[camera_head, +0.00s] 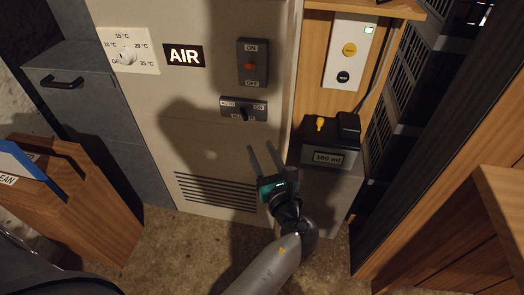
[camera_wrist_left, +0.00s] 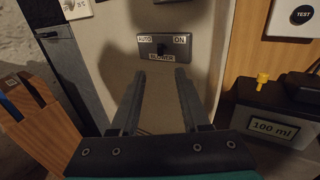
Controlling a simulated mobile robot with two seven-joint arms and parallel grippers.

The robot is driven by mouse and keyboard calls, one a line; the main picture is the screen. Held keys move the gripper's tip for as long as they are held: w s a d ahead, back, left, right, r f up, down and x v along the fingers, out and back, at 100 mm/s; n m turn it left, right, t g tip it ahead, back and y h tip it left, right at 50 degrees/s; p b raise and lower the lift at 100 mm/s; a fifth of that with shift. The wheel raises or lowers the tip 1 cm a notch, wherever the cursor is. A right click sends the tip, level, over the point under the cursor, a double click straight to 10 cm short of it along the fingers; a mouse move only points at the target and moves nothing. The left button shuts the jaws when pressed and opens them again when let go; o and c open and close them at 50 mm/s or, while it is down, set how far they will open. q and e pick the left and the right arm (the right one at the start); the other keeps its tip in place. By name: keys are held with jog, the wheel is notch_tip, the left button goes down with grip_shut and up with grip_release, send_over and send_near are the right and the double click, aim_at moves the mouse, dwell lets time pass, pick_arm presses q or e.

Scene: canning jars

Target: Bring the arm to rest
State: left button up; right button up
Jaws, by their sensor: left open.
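My left gripper (camera_head: 262,158) is open and empty, with its two fingers pointing up at the front of a light grey cabinet (camera_head: 196,112). In the head view it is below the AUTO/ON switch (camera_head: 243,109) and left of the black box labelled 100 ml (camera_head: 328,158). In the left wrist view the open fingers (camera_wrist_left: 157,84) stand on either side below the switch, which is labelled BLOWER (camera_wrist_left: 162,47). I see nothing between the fingers. I cannot tell the exact gap to the cabinet front. My right gripper is not in view.
An ON/OFF switch (camera_head: 251,64), an AIR sign (camera_head: 184,55) and a temperature dial (camera_head: 127,55) are on the cabinet. A white panel with two buttons (camera_head: 348,58) is at the upper right. A wooden box (camera_head: 88,200) stands at left. Wooden furniture (camera_head: 460,240) is at lower right.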

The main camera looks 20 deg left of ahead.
pick_arm(q)
jog(key=s+d+f+n+g+h+p, duration=0.1)
jog(key=s+f+n+g+h+p, duration=0.4)
jog(key=f, duration=0.8)
jog(key=s+f+n+g+h, duration=0.15)
jog(key=s+f+h, duration=0.35)
jog(key=f, duration=0.7)
jog(key=s+a+f+n+g+p, duration=0.1)
jog(key=s+f+n, duration=0.1)
jog(key=s+n, duration=0.4)
jog(key=s+a+f+n+g+h+p, duration=0.1)
jog(key=s+a+f+n+p, duration=0.1)
jog(key=s+n, duration=0.4)
jog(key=s+a+f+n+g+h+p, duration=0.1)
jog(key=s+f+n, duration=0.3)
jog(key=s, duration=0.8)
jog(key=shift+s+a+f+n+g+p, duration=0.25)
jog(key=shift+n+g+p, duration=0.3)
jog(key=shift+n, duration=0.7)
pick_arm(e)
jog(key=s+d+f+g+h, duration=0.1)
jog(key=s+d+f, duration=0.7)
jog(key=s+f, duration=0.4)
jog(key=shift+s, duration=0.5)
pick_arm(q)
jog(key=shift+s+a, duration=0.1)
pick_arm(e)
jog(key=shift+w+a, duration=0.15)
